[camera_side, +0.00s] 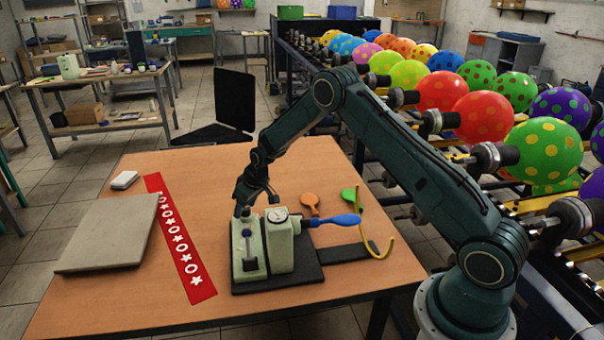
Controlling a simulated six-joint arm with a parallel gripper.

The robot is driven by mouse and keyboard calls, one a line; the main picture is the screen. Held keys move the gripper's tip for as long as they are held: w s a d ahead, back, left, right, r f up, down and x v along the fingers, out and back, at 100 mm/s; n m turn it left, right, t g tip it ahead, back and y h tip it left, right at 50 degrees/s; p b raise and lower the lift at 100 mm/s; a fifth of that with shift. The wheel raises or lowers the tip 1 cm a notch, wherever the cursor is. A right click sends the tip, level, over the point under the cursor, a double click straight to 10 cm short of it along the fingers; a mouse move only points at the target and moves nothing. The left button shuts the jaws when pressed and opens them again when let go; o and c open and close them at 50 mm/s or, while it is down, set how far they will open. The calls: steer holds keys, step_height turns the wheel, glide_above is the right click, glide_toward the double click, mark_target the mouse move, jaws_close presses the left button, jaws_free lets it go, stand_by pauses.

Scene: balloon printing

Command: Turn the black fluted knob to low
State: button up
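A pale green machine (281,252) stands on a black base plate (305,280) near the front of the orange table. It has a round white dial on its right block and a lower left block with dark parts on its front. My gripper (253,205) points down at the top of the left block, just left of the dial. Its dark fingers blend with dark parts there, so I cannot tell whether they touch anything or how far apart they are. I cannot clearly make out the black fluted knob or its setting; it is too small or hidden by the gripper.
A red star strip (180,245) and a grey slab (110,235) lie left. Balloons (541,150) line the conveyor at right.

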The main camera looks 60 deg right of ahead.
stand_by(0.3)
steer(key=v, duration=1.3)
steer(key=shift+r, duration=0.35)
steer(key=shift+d, duration=0.1)
steer(key=d+n, duration=0.1)
steer(key=n, duration=0.1)
steer(key=d+n+y, duration=0.1)
steer(key=n, duration=0.1)
steer(key=shift+w+y, duration=0.2)
steer(key=shift+y, duration=0.1)
steer(key=x, duration=1.3)
steer(key=shift+s+f, duration=0.15)
steer(key=shift+f, duration=0.3)
